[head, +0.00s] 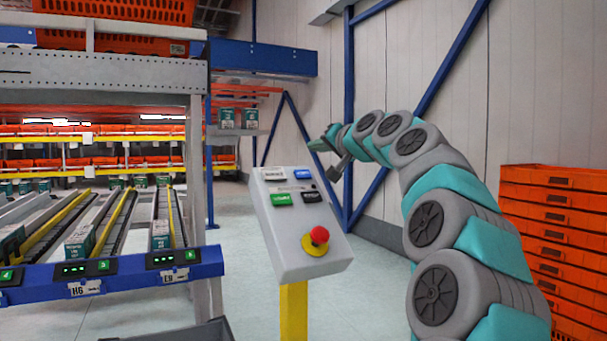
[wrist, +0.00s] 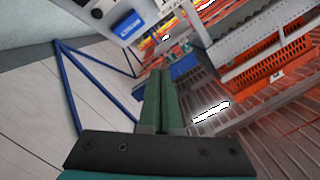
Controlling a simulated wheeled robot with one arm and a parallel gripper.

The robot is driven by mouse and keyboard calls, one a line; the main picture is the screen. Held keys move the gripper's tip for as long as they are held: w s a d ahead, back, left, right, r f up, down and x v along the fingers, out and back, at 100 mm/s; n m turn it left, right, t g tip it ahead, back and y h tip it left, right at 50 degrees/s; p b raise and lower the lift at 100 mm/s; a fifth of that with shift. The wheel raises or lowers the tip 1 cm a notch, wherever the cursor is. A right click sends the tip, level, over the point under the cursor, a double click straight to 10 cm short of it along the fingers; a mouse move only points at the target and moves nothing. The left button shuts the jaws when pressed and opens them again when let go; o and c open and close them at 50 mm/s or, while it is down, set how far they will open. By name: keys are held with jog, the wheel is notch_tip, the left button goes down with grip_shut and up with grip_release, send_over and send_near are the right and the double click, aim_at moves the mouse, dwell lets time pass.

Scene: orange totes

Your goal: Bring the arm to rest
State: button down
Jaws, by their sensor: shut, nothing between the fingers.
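My arm rises on the right of the head view and bends over to the left. My gripper (head: 328,146) is at its far end, in the air above and behind the control panel, apart from it. In the wrist view my gripper (wrist: 163,75) shows its two green fingers side by side, shut with nothing between them. The control panel (head: 297,255) is a grey box on a yellow post, with several coloured labels or buttons and a red knob (head: 319,235). Part of the panel shows at the top of the wrist view.
A flow rack (head: 110,270) with small boxes on its lanes stands at the left. A stack of orange totes (head: 553,240) stands at the right, close to my arm. Blue braces (head: 349,120) stand along the back wall. Some floor (head: 238,220) is clear between rack and panel.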

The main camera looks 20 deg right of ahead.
jog(key=shift+a+f, duration=0.1)
dwell(0.3)
